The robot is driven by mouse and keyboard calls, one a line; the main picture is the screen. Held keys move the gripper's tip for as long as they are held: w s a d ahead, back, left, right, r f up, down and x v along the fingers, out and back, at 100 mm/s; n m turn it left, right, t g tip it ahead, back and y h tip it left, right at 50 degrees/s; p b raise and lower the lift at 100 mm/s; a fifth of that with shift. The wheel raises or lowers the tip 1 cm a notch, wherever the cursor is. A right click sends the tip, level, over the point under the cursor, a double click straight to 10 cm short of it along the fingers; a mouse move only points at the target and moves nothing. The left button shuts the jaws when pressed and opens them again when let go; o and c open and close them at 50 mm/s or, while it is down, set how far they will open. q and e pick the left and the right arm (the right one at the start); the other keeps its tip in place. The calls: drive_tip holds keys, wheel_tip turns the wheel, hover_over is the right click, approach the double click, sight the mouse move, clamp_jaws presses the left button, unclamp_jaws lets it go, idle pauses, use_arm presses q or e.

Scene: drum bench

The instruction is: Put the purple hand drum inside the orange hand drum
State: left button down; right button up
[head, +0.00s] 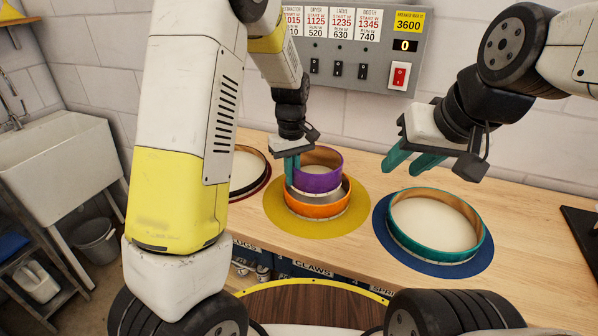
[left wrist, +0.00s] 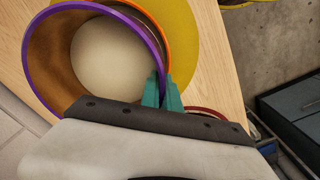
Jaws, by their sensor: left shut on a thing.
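The purple hand drum (head: 318,181) is in my left gripper (head: 291,170), which is shut on the left side of its rim. The drum is over the orange hand drum (head: 318,207), with its lower edge overlapping the orange rim in the head view. I cannot tell whether they touch. The orange drum sits on a yellow round mat (head: 346,228). In the left wrist view the teal fingers (left wrist: 163,92) pinch the purple wall (left wrist: 152,35), and a strip of the orange drum (left wrist: 158,22) shows beyond it. My right gripper (head: 413,162) is open and empty, above the bench.
A teal hand drum (head: 470,257) sits on a blue round mat (head: 383,243) to the right. A dark red drum (head: 262,181) is partly hidden behind my left arm. A grey switch panel (head: 340,75) is on the wall behind. Bare bench (head: 350,160) lies between the mats.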

use_arm(q)
drive_tip(key=shift+w+d, duration=0.3)
drive_tip(key=shift+w, duration=0.2)
drive_tip(key=shift+f, duration=1.8)
drive_tip(key=shift+f, duration=0.35)
drive_tip(key=shift+f, duration=0.25)
drive_tip(key=c, duration=1.9)
unclamp_jaws()
drive_tip(key=shift+r, duration=0.1)
